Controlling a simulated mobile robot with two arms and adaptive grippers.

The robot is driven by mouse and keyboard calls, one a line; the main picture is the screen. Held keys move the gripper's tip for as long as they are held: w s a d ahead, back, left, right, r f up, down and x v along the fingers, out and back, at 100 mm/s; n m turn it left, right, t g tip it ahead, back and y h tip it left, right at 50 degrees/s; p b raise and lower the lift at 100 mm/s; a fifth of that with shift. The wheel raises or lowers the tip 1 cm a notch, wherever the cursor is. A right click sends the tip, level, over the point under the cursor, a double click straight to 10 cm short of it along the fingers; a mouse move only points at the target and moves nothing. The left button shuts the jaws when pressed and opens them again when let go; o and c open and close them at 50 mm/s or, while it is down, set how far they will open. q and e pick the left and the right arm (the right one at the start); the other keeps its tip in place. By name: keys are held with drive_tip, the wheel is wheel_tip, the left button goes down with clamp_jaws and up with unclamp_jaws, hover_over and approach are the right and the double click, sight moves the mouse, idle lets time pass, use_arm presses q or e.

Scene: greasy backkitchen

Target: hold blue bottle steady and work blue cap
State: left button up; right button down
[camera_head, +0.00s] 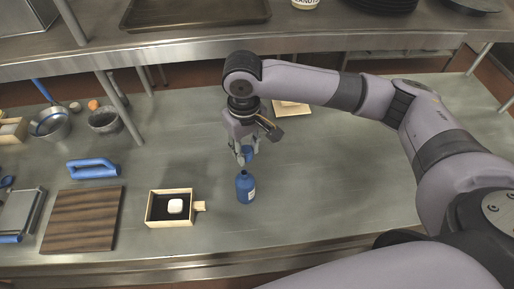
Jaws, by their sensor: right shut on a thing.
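The blue bottle (245,189) stands upright on the steel counter, right of the small wooden box. Its narrow neck points up and a pale label shows on its side. My right gripper (243,157) points down just behind and above the bottle's neck in the picture. It is shut on the blue cap (248,151), which shows between its fingers. The cap appears apart from the bottle's neck, with a small gap between them. My left gripper is not in view, and nothing is seen holding the bottle.
A small wooden box (151,222) with a white block stands left of the bottle. A dark wooden board (118,220), a blue-handled tool (93,170) and metal bowls (104,121) lie farther left. A shelf (180,40) overhangs the back. The counter right of the bottle is clear.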

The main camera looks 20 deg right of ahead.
drive_tip(key=shift+w+a+r, duration=0.3)
drive_tip(key=shift+w, duration=0.05)
drive_tip(key=shift+w+a, duration=0.1)
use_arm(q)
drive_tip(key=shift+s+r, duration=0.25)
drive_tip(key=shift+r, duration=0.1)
use_arm(e)
drive_tip(key=shift+p, duration=0.65)
use_arm(q)
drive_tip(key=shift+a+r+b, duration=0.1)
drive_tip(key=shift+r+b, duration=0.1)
drive_tip(key=shift+b, duration=0.2)
use_arm(e)
drive_tip(key=shift+f, duration=3.05)
